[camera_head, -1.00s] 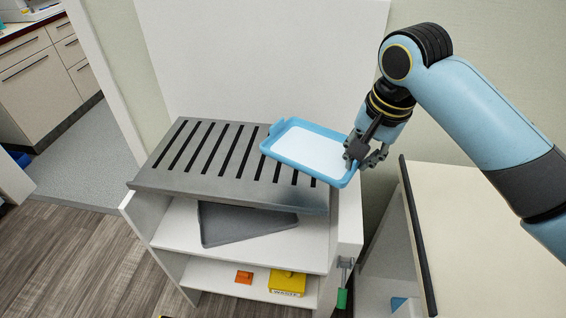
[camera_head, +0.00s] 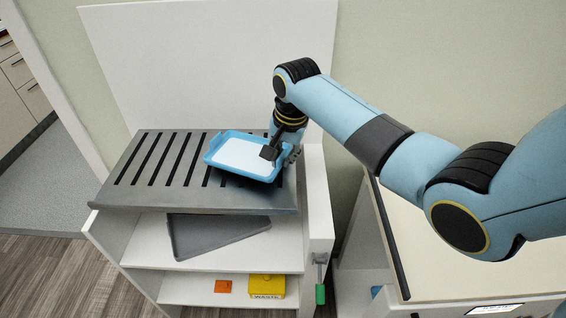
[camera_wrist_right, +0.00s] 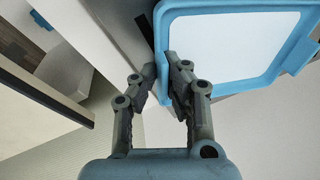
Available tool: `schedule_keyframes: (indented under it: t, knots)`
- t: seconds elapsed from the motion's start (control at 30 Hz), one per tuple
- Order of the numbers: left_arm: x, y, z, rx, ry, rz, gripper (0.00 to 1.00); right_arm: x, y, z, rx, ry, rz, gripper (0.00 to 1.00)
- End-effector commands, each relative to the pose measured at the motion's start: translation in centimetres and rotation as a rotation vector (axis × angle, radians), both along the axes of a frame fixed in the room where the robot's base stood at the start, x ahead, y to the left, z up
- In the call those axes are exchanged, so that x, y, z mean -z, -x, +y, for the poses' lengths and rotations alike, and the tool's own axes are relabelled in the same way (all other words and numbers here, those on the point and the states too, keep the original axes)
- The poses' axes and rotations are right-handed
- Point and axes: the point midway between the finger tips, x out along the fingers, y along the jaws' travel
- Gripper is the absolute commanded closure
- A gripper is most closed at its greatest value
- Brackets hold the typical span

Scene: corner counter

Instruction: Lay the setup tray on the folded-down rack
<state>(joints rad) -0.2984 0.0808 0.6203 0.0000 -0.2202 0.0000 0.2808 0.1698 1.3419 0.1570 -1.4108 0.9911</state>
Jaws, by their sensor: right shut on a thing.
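The setup tray (camera_head: 236,171) is a light blue shallow tray with a white inside. It is over the right part of the grey slotted rack (camera_head: 200,198), which lies flat on top of a white cabinet. I cannot tell whether the tray touches the rack. My right gripper (camera_head: 273,154) is shut on the tray's right edge. In the right wrist view, the fingers (camera_wrist_right: 163,78) pinch the tray's blue rim (camera_wrist_right: 162,30). The tray hides some of the rack's slots. My left gripper is in no view.
Below the rack, a grey tray (camera_head: 215,232) lies on a shelf. An orange item (camera_head: 222,286) and a yellow waste box (camera_head: 266,285) are lower down. A green-handled item (camera_head: 320,293) hangs on the cabinet's right side. A cream counter (camera_head: 430,250) stands to the right.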

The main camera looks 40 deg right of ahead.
Motion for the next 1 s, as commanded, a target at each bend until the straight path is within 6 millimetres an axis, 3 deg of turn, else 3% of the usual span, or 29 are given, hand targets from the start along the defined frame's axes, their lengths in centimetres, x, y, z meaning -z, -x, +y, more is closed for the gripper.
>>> schedule_keyframes:
  t: [0.13, 0.37, 0.4, 0.57, 0.83, 1.0]
  knots:
    - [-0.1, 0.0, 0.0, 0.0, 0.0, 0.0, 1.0, 1.9, 0.0, 0.0, 0.001, 0.0, 0.0, 1.0]
    - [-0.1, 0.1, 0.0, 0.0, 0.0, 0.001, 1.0, 2.2, 0.0, 0.0, 0.001, 0.0, -0.001, 1.0]
    - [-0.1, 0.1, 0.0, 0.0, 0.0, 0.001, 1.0, 2.2, 0.1, 0.0, 0.001, 0.0, 0.0, 0.88]
    - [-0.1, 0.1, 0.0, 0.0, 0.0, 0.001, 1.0, 2.2, 0.1, 0.0, 0.001, 0.0, 0.0, 0.7]
    - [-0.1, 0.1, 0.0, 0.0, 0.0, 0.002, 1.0, 2.0, 0.1, 0.0, 0.001, 0.0, -0.001, 0.7]
    - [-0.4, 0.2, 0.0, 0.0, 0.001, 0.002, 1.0, -0.2, 0.5, 0.0, -0.001, 0.0, -0.004, 0.7]
